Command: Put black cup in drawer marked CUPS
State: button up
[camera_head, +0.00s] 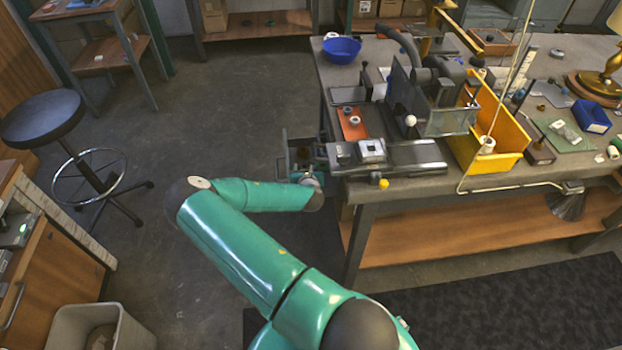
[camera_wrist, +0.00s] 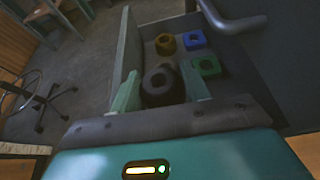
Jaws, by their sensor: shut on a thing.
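My gripper (camera_wrist: 161,88) is shut on a black cup (camera_wrist: 160,82), round with a dark hollow, held between its two green fingers in the wrist view. Ahead is an open grey drawer (camera_wrist: 127,48); the cup overlaps its near part, and I cannot tell whether it touches the drawer floor. In the head view my green arm reaches to the same open drawer (camera_head: 283,160) at the workbench's left end; the cup is not clear there. No CUPS lettering is readable in either view.
A brown-yellow ring (camera_wrist: 165,44), a blue block (camera_wrist: 195,39) and a green block (camera_wrist: 207,66) lie in the drawer. A curved grey handle (camera_wrist: 232,22) is beside its right side. The cluttered workbench (camera_head: 465,205) lies right; a stool (camera_head: 42,118) stands left. Open floor lies between.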

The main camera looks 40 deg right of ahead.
jog(key=shift+s+d+f, duration=0.35)
jog(key=shift+f, duration=0.2)
jog(key=shift+s+d+f, duration=0.3)
jog(key=shift+f, duration=0.25)
jog(key=f, duration=0.3)
jog(key=shift+s+d+f, duration=0.15)
jog(key=shift+d, duration=0.05)
jog(key=shift+f, duration=0.1)
jog(key=shift+f, duration=0.2)
jog(key=shift+f, duration=0.35)
